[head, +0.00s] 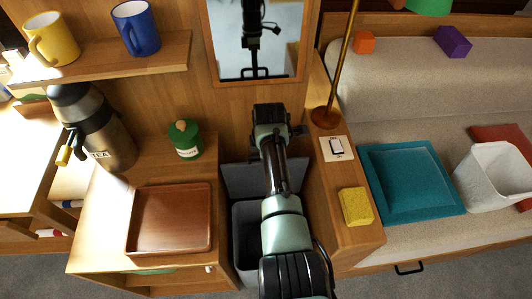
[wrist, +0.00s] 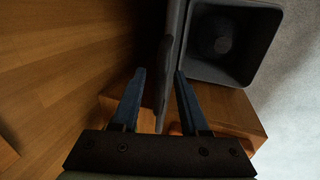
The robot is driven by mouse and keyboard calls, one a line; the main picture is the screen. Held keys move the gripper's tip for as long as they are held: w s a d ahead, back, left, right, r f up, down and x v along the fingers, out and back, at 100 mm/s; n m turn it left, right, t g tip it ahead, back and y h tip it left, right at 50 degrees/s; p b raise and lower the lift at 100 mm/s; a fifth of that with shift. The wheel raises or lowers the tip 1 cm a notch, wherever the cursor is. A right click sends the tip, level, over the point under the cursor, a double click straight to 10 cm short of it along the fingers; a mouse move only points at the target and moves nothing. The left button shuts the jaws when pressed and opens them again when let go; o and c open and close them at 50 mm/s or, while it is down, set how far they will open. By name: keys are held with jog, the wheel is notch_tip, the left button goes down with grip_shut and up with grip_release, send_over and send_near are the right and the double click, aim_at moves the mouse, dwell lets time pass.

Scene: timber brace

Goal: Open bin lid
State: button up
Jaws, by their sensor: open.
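The grey bin (head: 243,240) stands on the floor in the gap between the wooden cabinet and the bench, partly hidden by my arm. Its lid (head: 240,178) is raised and stands tilted back behind the opening. The wrist view shows the open bin (wrist: 236,42) with a dark round shape inside, and the lid (wrist: 172,62) seen nearly edge-on. My gripper (wrist: 160,72) is open, with the lid's edge showing between its two fingers. I cannot tell whether a finger touches it. In the head view the fingers are hidden behind my wrist.
On the left cabinet are a wooden tray (head: 170,222), a green canister (head: 185,141) and a tea flask (head: 103,130). On the right ledge are a yellow sponge (head: 356,206), a switch (head: 337,147) and a lamp pole (head: 340,70). A mirror (head: 225,60) hangs behind.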

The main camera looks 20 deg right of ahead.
jog(key=p+v, duration=0.3)
jog(key=v, duration=1)
jog(key=w+a+r+m+t+h+p, duration=0.1)
jog(key=w+a+r+m+t+p, duration=0.2)
jog(key=r, duration=0.6)
jog(key=w+a+r+m+t, duration=0.1)
jog(key=w+r+t, duration=0.35)
jog(key=r, duration=0.45)
jog(key=a+r+m+t+p, duration=0.1)
jog(key=a+r+m+t, duration=0.15)
jog(key=r, duration=0.65)
jog(key=a+r+m+t+p, duration=0.1)
jog(key=a+r+t+p, duration=0.15)
jog(key=r, duration=0.75)
jog(key=s+a+r+m+t+p, duration=0.1)
jog(key=s+a+r+m+t, duration=0.1)
jog(key=s+r+t, duration=0.2)
jog(key=s+a+r+m+t+y+p, duration=0.1)
jog(key=s+a+r+m+t, duration=0.2)
jog(key=s+r, duration=0.7)
jog(key=s+a+r+m+t, duration=0.2)
jog(key=s+r+t, duration=0.3)
jog(key=r, duration=1)
jog(key=shift+s+a+r+y+p, duration=0.4)
jog(key=shift+s+a, duration=0.05)
jog(key=shift+s, duration=0.5)
